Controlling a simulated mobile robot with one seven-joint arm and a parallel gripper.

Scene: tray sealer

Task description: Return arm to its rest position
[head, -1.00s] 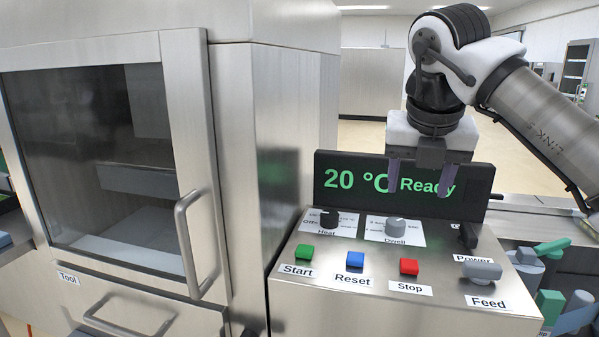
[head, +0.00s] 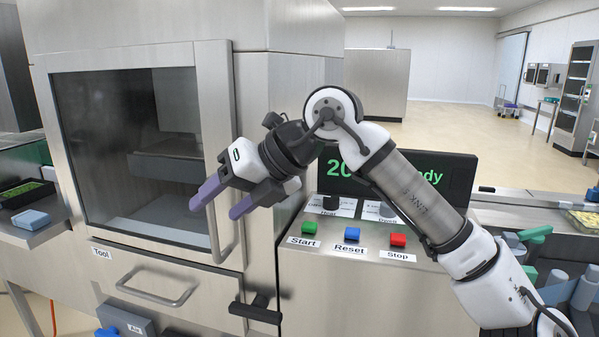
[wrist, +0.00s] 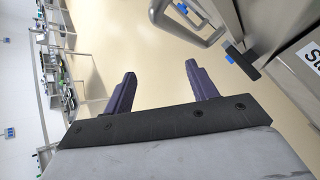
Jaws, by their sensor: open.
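My gripper (head: 222,205) is open, with two purple fingers apart and nothing between them. In the head view it points down and left, in front of the sealer's glass door and its vertical handle (head: 228,225). I cannot tell from this view how near it is to the handle. In the wrist view my gripper (wrist: 160,85) shows both fingers spread over bare floor. The arm is folded at the elbow and covers part of the display (head: 450,172).
The control panel holds the green Start (head: 309,228), blue Reset (head: 352,233) and red Stop (head: 398,240) buttons. A drawer handle (head: 158,290) and a black lever (head: 255,311) are below. In the wrist view, a metal handle (wrist: 200,40) is near the right finger. Open floor (wrist: 120,30) lies beyond.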

